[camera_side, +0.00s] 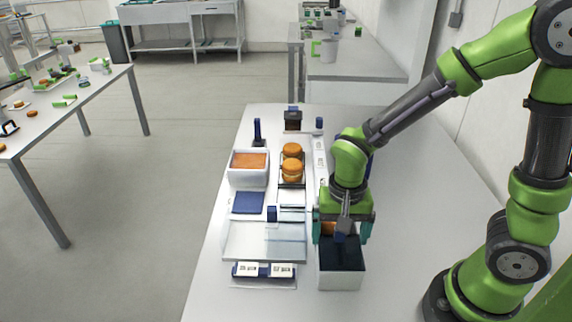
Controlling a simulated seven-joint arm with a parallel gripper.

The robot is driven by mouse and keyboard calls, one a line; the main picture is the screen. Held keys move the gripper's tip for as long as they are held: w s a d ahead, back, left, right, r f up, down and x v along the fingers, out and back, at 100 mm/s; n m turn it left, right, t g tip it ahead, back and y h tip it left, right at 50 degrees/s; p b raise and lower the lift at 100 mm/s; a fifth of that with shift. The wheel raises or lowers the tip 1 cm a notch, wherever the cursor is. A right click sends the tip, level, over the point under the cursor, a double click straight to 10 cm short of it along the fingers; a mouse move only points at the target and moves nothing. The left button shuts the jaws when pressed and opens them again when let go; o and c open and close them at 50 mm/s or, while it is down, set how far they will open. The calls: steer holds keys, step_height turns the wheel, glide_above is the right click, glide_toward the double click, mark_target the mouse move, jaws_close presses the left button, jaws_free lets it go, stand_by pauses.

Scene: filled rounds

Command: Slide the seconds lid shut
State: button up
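A white open-topped box (341,281) with a dark blue inside or cover stands at the front right of the work area. It seems to be the seconds box, but I cannot tell its lid apart from the dark surface. My gripper (341,236) points down over the back part of this box. Its teal fingers look spread wide, one at each side. A small blue block shows between them, and an orange round (328,228) shows partly beside it. Whether the fingers touch anything is hidden.
Left of the box are a clear panel (250,241) with a blue knob (272,213), a blue square (248,203), a white tub (247,178) with orange filling and stacked orange rounds (291,163). A labelled white block (265,270) lies in front. The table's right side is clear.

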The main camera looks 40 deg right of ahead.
steer(key=shift+c, duration=0.7)
steer(key=shift+w+d+r, duration=0.1)
steer(key=shift+w+d, duration=3.2)
steer(key=shift+d, duration=0.05)
steer(key=shift+w+d, duration=1)
steer(key=shift+d, duration=0.05)
steer(key=shift+w+d, duration=0.2)
steer(key=shift+c, duration=1.3)
steer(key=shift+w+d, duration=0.15)
steer(key=shift+w, duration=0.05)
steer(key=c, duration=1)
steer(key=shift+w+d, duration=0.15)
jaws_close()
steer(key=shift+w+d, duration=1.3)
steer(key=shift+w, duration=0.1)
